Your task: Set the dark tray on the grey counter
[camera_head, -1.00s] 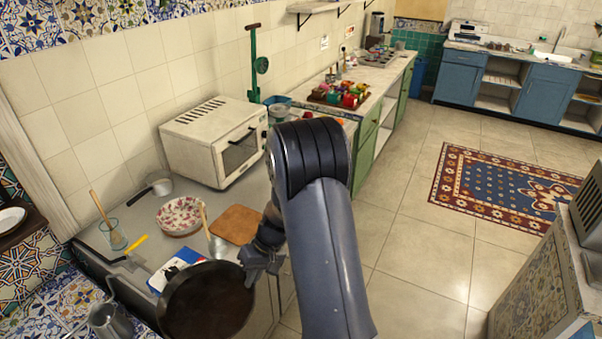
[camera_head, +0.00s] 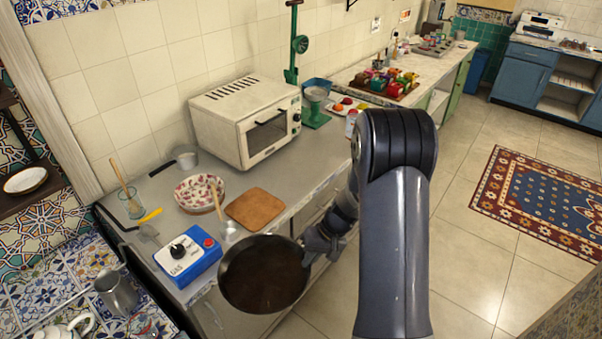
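The dark tray (camera_head: 262,275) is round and shallow, with a raised rim, and looks empty. My gripper (camera_head: 312,247) is at its right rim and appears shut on it; the fingertips are small and partly hidden. The tray is held roughly level at the front edge of the grey counter (camera_head: 290,172), overlapping the drawer fronts in the picture. I cannot tell its exact height above the counter.
Near the tray are a blue box with a knob (camera_head: 188,256), a wooden board (camera_head: 254,208), a patterned bowl (camera_head: 199,193) and a glass jar (camera_head: 132,204). A white toaster oven (camera_head: 245,122) stands behind. Open floor (camera_head: 470,270) lies at right.

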